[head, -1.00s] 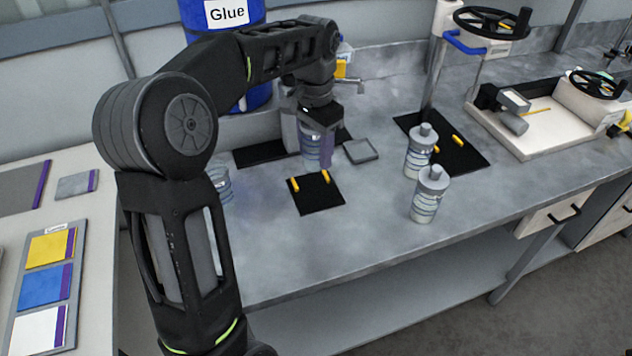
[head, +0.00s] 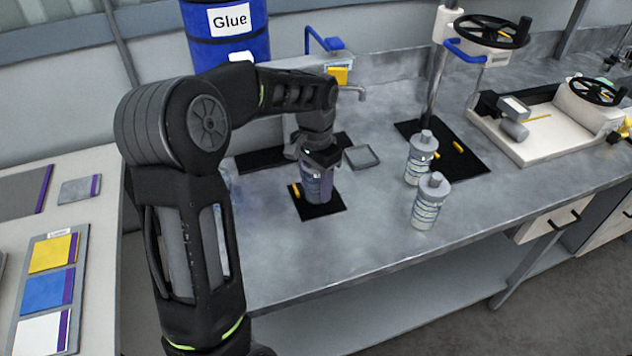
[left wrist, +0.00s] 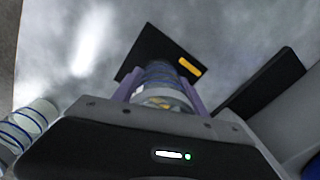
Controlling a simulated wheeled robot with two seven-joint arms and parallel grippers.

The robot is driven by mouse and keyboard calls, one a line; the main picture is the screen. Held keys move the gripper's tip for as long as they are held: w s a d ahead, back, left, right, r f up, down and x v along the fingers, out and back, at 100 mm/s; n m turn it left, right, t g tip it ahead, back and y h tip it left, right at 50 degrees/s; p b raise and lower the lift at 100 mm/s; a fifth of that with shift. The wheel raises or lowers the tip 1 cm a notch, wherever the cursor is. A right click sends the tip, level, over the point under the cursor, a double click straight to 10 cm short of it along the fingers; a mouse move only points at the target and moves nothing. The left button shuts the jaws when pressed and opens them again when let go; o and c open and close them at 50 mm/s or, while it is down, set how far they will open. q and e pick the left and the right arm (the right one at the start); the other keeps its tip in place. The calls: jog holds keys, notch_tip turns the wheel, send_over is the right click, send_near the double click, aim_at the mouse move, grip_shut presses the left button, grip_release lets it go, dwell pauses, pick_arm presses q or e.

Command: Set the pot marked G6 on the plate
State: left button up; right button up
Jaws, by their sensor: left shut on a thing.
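My left gripper (head: 318,182) is shut on a striped clear pot (head: 313,192), its purple-sided fingers on either side. The pot is upright over a small black square plate (head: 304,213) with yellow pegs; I cannot tell if it touches it. The left wrist view shows the held pot (left wrist: 165,88) between the fingers, in front of the black plate (left wrist: 150,45) and one yellow peg (left wrist: 190,68). No G6 mark is readable. Two similar capped pots stand to the right, one behind (head: 420,160) and one in front (head: 428,203). My right gripper is not in view.
A larger black mat (head: 470,165) with yellow pegs lies near the pillar at the right. A small grey tray (head: 361,157) and another black mat (head: 262,158) lie behind the plate. Another pot (left wrist: 30,122) shows at the left wrist view's edge. The front bench is clear.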

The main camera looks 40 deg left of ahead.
pick_arm(q)
jog(key=shift+f, duration=0.1)
jog(key=o, duration=1.5)
jog(key=shift+c, duration=0.2)
notch_tip(320, 180, up, 12)
